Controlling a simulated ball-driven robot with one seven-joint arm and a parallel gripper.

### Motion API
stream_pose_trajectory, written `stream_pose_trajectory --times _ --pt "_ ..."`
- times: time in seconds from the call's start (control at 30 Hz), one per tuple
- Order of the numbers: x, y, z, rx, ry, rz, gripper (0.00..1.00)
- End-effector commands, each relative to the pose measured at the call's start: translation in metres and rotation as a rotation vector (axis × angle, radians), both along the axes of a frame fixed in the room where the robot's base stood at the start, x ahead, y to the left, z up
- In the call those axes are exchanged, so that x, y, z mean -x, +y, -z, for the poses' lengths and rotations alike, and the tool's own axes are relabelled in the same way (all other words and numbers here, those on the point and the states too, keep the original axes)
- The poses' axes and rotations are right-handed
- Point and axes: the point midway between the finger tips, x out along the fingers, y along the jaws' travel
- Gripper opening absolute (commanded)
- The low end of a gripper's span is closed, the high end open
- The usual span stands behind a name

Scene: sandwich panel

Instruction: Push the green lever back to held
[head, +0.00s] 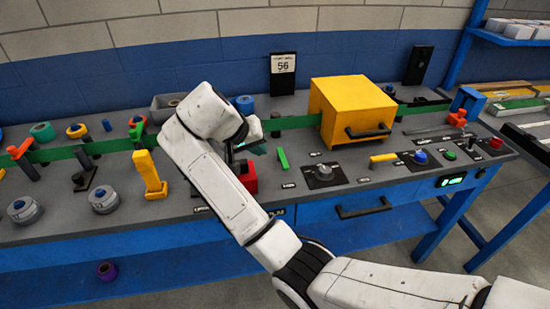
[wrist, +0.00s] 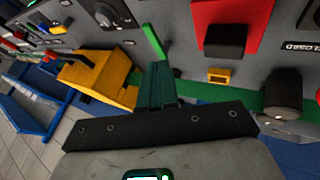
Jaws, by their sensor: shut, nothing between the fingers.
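The green lever (head: 282,158) stands up from the grey bench top, left of the yellow box, leaning slightly. In the wrist view a bright green bar (wrist: 154,41), which looks like the lever, shows just beyond my fingertips. My gripper (head: 261,149) is just left of the lever in the head view. Its dark green fingers (wrist: 158,72) are together, with nothing between them. I cannot tell whether they touch the lever. My wrist hides part of the bench behind it.
A red block (head: 249,180) with a black part sits left of the lever, close to my gripper. A yellow box (head: 345,100) with a black handle stands to the right. A long green strip (head: 295,122) runs along the bench. A knob panel (head: 324,175) lies right of the lever.

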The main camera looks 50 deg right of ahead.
Motion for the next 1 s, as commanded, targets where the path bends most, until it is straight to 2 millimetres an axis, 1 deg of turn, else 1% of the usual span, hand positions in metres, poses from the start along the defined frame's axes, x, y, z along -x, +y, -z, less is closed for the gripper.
stream_pose_trajectory --times 0.13,0.23,0.4,0.7,0.83,1.0 --pt "0.0 -0.002 0.003 -0.001 0.001 0.0 0.0" --pt "0.0 -0.007 0.01 0.001 0.0 0.001 0.0" --pt "-0.001 -0.022 0.029 0.0 0.004 0.002 0.0" --pt "-0.003 -0.05 0.068 0.0 0.004 0.001 0.0" --pt "-0.004 -0.057 0.076 0.0 0.002 -0.001 0.0" --pt "-0.005 -0.06 0.081 -0.001 0.002 -0.001 0.0"
